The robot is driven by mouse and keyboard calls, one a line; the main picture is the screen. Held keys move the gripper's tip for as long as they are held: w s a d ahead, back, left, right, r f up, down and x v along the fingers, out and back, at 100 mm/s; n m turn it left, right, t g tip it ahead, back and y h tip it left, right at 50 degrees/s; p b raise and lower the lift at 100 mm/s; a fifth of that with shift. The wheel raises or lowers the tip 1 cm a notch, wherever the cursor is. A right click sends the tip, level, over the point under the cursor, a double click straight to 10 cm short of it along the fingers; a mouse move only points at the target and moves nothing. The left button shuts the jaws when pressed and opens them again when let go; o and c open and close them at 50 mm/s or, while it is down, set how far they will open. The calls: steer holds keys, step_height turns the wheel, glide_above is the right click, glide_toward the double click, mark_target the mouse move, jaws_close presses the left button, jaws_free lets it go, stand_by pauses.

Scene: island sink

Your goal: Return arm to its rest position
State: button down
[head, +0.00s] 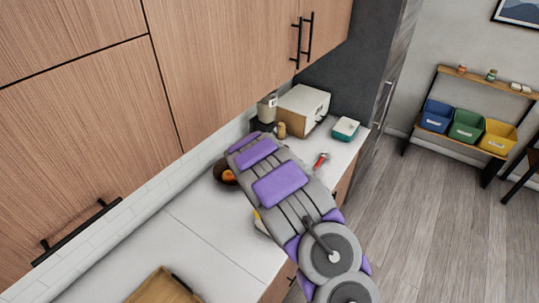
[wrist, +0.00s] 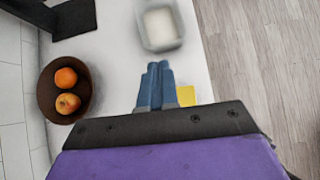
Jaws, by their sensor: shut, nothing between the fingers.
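My arm, grey with purple pads, reaches over the white countertop (head: 205,222) in the head view and hides part of it. My gripper (wrist: 158,68) shows in the wrist view as two blue-grey fingers, shut together with nothing between them. It is above the counter. A brown bowl (wrist: 45,97) with several fruits, at least one orange (wrist: 66,77) and an apple-like fruit (wrist: 68,103), stands left of the fingers. A pale grey container (wrist: 160,25) is beyond the fingertips. A yellow item (wrist: 186,95) is partly hidden just right of the fingers.
Wooden upper cabinets (head: 225,60) hang above the counter. A toaster-like box (head: 302,108), a teal-and-white container (head: 345,129) and a red-handled item (head: 321,160) are at its far end. A wooden board (head: 163,288) lies near. Open floor (head: 430,220) is at right, before a shelf with bins (head: 467,125).

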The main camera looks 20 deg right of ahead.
steer(key=s+d+r+m+g+b, duration=0.2)
steer(key=s+r+m+b, duration=0.2)
steer(key=s+m+b, duration=0.45)
steer(key=s+d+r+m+g+b, duration=0.1)
steer(key=s+r+m+g+b, duration=0.25)
steer(key=s, duration=0.75)
steer(key=s+a+f+m+y+b, duration=0.2)
steer(key=s+a+m+b, duration=0.2)
steer(key=s, duration=0.6)
steer(key=s+a+f+m+g+y+b, duration=0.1)
steer(key=s+a+f+m+y+b, duration=0.1)
steer(key=s+a, duration=0.7)
steer(key=s+a+f+m+y+b, duration=0.3)
steer(key=s+a+m+b, duration=0.3)
steer(key=s, duration=0.5)
steer(key=shift+s+a+f+m+b, duration=0.2)
steer(key=shift+s+f+m+b, duration=0.15)
steer(key=shift+f, duration=0.4)
